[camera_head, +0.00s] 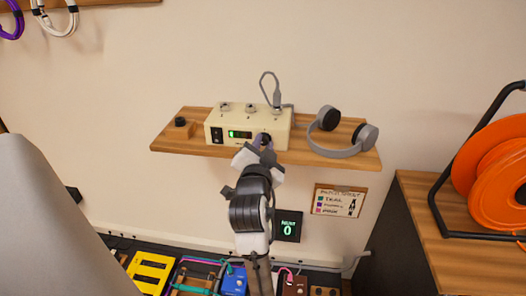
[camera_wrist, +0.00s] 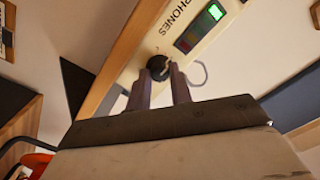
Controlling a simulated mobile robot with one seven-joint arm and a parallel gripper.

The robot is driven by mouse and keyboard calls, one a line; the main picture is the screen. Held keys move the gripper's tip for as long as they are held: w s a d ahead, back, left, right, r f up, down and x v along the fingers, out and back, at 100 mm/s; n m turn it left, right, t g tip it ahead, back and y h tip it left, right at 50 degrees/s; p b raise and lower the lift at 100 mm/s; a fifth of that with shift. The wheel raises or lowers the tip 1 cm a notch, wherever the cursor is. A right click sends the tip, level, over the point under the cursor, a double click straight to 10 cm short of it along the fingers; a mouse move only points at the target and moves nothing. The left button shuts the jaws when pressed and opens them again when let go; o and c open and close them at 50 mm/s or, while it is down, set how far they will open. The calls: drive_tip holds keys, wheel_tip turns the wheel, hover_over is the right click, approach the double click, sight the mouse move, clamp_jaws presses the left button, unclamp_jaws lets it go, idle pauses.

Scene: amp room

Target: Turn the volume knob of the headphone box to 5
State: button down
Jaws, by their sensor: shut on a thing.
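The headphone box (camera_head: 221,128) is a cream box on a wooden wall shelf. Its front has a green-lit display (camera_head: 240,134) and a dark switch at the left. The volume knob (camera_wrist: 158,66) is black and round, beside the word "PHONES" in the wrist view. My gripper (camera_head: 262,141) reaches the box front from below. In the wrist view its two fingers (camera_wrist: 160,80) are closed in on the knob, partly covering it. The knob's scale and pointer cannot be read. In the wrist view one green light (camera_wrist: 216,11) is bright, with dim coloured segments beside it.
Grey headphones (camera_head: 338,152) lie at the shelf's (camera_head: 172,141) right end, and a small black knob-like piece (camera_head: 180,122) at its left. A cable (camera_head: 270,88) rises from the box top. A small screen (camera_head: 287,226) showing 0 hangs below. An orange reel (camera_head: 490,170) stands right.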

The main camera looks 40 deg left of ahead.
drive_tip(key=m+b, duration=0.2)
drive_tip(key=m, duration=0.2)
drive_tip(key=shift+m, duration=0.3)
drive_tip(key=m+b, duration=0.3)
drive_tip(key=m, duration=0.1)
drive_tip(key=shift+f+m, duration=0.1)
drive_tip(key=shift+m, duration=0.3)
drive_tip(key=m+b, duration=0.3)
drive_tip(key=m, duration=0.2)
drive_tip(key=shift+t+h+b, duration=0.3)
drive_tip(key=shift+b, duration=0.1)
drive_tip(key=shift+m+b, duration=0.9)
drive_tip(key=shift+m, duration=0.8)
drive_tip(key=c, duration=1.3)
unclamp_jaws()
drive_tip(key=shift+o, duration=0.2)
